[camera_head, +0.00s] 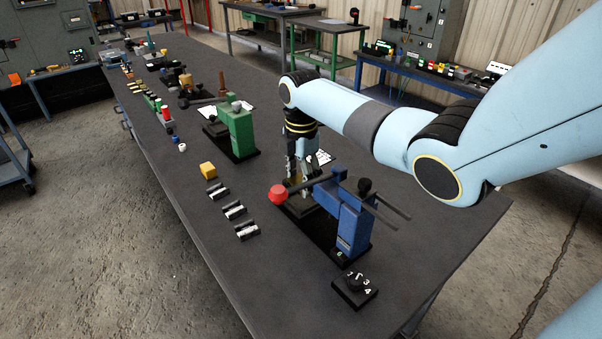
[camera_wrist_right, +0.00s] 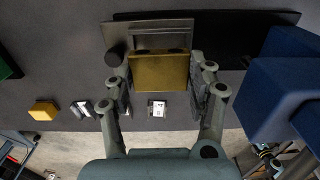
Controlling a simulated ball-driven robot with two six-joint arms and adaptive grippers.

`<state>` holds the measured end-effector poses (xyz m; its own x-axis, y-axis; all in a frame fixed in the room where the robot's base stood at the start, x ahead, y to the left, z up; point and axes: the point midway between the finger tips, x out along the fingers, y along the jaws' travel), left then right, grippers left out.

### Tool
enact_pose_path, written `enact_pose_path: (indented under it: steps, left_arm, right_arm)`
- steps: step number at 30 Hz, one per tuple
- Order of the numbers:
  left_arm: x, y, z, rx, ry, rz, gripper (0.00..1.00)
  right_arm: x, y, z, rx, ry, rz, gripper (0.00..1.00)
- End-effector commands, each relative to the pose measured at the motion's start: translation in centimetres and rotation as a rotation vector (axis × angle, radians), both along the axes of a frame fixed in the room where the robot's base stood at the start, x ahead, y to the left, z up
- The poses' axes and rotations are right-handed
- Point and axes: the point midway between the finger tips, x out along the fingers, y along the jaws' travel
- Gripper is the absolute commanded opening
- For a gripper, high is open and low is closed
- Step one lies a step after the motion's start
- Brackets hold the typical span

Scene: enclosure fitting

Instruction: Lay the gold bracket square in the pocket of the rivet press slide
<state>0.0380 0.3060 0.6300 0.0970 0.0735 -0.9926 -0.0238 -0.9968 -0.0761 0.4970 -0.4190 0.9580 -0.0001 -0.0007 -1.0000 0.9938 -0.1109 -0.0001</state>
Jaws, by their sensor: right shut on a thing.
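The gold bracket (camera_wrist_right: 160,74) is between the two fingers of my right gripper (camera_wrist_right: 161,92) in the right wrist view, and the fingers are shut on its sides. Its far edge meets or overlaps the grey slide (camera_wrist_right: 150,38) of the rivet press; I cannot tell whether it rests in the pocket or hangs above it. In the head view my right gripper (camera_head: 299,177) points down beside the blue rivet press (camera_head: 350,215), behind its red-knobbed lever (camera_head: 278,194). The bracket is mostly hidden there. My left gripper is in neither view.
A yellow block (camera_head: 207,169) and several silver-black parts (camera_head: 233,210) lie left of the press. A numbered dial box (camera_head: 355,288) stands at the front. A green press (camera_head: 236,128) stands farther back.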

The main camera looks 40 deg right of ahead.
Motion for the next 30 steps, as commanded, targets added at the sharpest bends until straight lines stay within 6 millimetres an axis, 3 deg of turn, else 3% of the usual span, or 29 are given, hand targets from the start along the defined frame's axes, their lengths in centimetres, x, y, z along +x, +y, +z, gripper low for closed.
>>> enact_pose_path:
  steps: [3,9,30]
  left_arm:
    - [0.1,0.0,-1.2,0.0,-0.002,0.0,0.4]
    - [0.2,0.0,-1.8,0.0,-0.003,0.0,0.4]
    - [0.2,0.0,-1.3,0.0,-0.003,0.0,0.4]
  right_arm:
    - [0.1,0.0,-1.5,0.0,-0.001,0.0,0.14]
    - [0.1,0.0,-2.5,0.0,-0.002,0.0,0.14]
    - [0.0,0.0,-2.4,0.001,-0.001,0.001,0.14]
